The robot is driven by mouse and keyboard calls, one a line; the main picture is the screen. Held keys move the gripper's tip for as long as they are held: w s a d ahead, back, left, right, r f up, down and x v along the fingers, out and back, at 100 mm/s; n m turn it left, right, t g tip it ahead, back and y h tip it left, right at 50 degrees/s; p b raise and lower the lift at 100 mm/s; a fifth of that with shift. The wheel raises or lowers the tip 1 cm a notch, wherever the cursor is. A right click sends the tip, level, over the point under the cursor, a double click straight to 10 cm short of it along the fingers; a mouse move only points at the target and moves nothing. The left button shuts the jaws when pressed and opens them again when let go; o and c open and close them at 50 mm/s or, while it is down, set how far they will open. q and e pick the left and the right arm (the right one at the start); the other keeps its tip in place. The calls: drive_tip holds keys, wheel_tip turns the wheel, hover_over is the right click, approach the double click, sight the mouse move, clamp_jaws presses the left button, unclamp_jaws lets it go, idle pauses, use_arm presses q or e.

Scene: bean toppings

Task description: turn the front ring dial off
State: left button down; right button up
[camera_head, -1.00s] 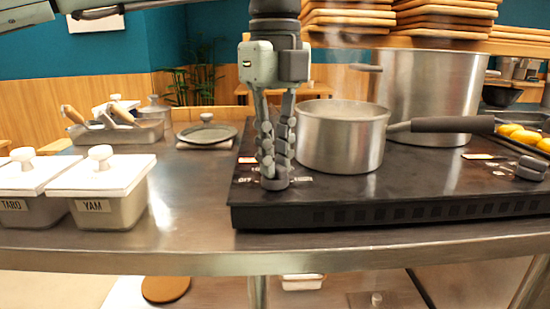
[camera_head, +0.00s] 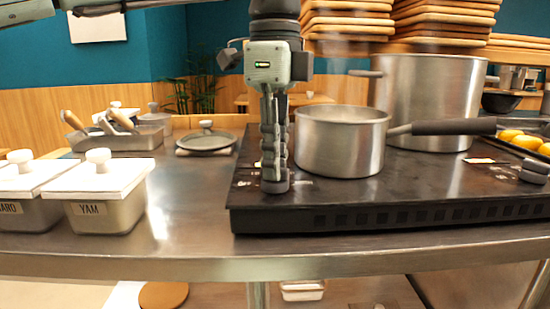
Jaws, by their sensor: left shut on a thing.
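The grey ring dial (camera_head: 275,187) sits at the front left of the black cooktop (camera_head: 420,200). My left gripper (camera_head: 274,170) points straight down from above and is shut on this dial. Its fingers cover the dial's upper part and hide some of the printed marks around it. Which way the dial points cannot be told. My right gripper is not in view.
A steel saucepan (camera_head: 338,150) stands just right of the gripper, its black handle (camera_head: 450,127) pointing right. A tall pot (camera_head: 430,90) stands behind it. Another dial (camera_head: 534,168) is at the right. Lidded containers (camera_head: 105,205) stand left on the steel counter (camera_head: 190,205).

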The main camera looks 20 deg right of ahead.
use_arm(q)
drive_tip(key=shift+r, duration=0.1)
drive_tip(key=c, duration=1.5)
unclamp_jaws()
drive_tip(key=shift+c, duration=0.2)
wheel_tip(320, 180, up, 12)
